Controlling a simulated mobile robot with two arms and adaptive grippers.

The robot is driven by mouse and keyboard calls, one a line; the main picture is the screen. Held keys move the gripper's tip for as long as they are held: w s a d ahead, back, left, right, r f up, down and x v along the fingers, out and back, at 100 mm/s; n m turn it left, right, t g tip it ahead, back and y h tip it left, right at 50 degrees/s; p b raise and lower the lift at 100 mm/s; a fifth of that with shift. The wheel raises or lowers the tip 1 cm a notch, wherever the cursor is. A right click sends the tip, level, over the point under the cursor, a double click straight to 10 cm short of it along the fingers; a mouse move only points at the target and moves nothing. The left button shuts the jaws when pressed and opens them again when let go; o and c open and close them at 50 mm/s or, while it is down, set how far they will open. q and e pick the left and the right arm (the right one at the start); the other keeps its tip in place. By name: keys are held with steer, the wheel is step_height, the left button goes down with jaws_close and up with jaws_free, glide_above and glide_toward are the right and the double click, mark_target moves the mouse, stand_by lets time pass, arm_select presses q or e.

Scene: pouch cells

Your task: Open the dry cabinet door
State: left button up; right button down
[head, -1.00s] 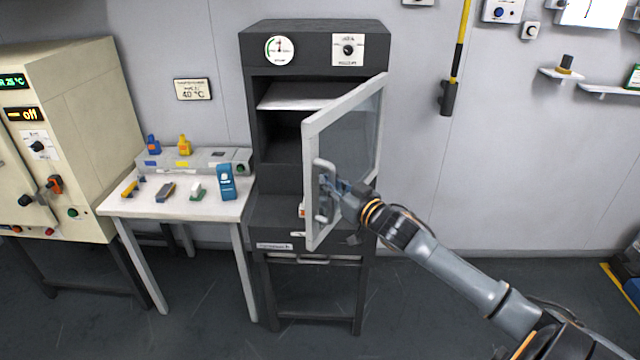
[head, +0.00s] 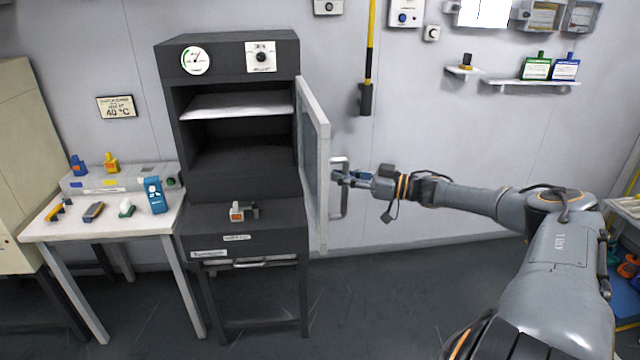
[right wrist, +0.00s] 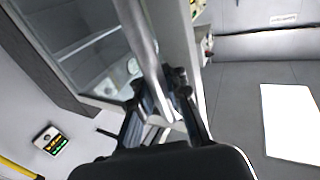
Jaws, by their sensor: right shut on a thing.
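The dry cabinet (head: 228,54) is dark grey, with a dial and a knob on its top panel. Its glass door has a light frame (head: 323,170) and stands wide open, swung out to the right. The interior shows a white shelf (head: 236,105). My right gripper (head: 343,177) is shut on the door handle (head: 335,212), a grey bar on the door's outer face. The right wrist view shows the handle bar (right wrist: 146,55) running between the fingers (right wrist: 160,98). My left gripper is out of view.
A white table (head: 100,225) with small tools and a blue device (head: 154,195) stands left of the cabinet. A small orange-and-white item (head: 237,212) sits on the cabinet's lower ledge. A yellow-and-black pole (head: 369,60) hangs on the wall. The floor in front is clear.

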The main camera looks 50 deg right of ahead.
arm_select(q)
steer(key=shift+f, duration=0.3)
arm_select(e)
steer(key=shift+s+d+f, duration=0.2)
steer(key=shift+s+d, duration=0.3)
steer(key=shift+d, duration=0.25)
steer(key=shift+s+d+f, duration=0.2)
steer(key=shift+s+d, duration=0.25)
steer(key=shift+d, duration=0.25)
steer(key=c, duration=1.4)
jaws_free()
steer(key=shift+s, duration=0.15)
steer(key=shift+c, duration=0.2)
steer(key=shift+o, duration=0.7)
steer(key=shift+s+d+r, duration=0.1)
steer(key=shift+s+r, duration=0.1)
steer(key=shift+r, duration=0.1)
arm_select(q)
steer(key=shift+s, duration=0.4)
arm_select(e)
steer(key=shift+w, duration=0.1)
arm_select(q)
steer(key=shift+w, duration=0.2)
arm_select(e)
steer(key=v, duration=1.2)
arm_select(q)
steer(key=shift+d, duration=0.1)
